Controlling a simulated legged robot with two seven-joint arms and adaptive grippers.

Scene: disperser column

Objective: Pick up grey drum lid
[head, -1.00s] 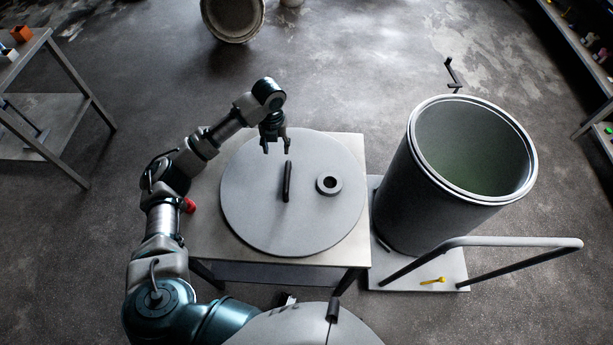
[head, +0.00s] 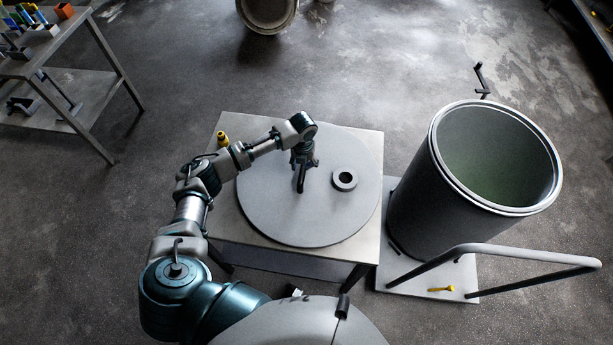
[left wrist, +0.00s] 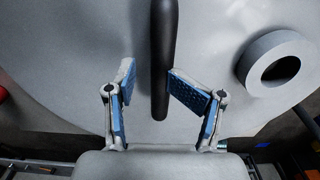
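The grey drum lid (head: 312,220) is a large round disc lying flat on a small metal table. It has a black bar handle (head: 301,181) near its middle and a raised ring (head: 344,180) around a dark hole to the right. My left gripper (head: 303,167) is over the handle. In the left wrist view the black handle (left wrist: 162,60) lies between the open blue-padded fingers of the left gripper (left wrist: 146,90), close to the right pad; whether it touches is unclear. A gap shows at the left pad. My right gripper is not in view.
The table (head: 232,228) shows around the lid, with a yellow item (head: 222,139) at its back left. An open grey drum (head: 420,195) stands on a cart with a rail (head: 520,251) to the right. A shelf bench (head: 75,50) is at upper left.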

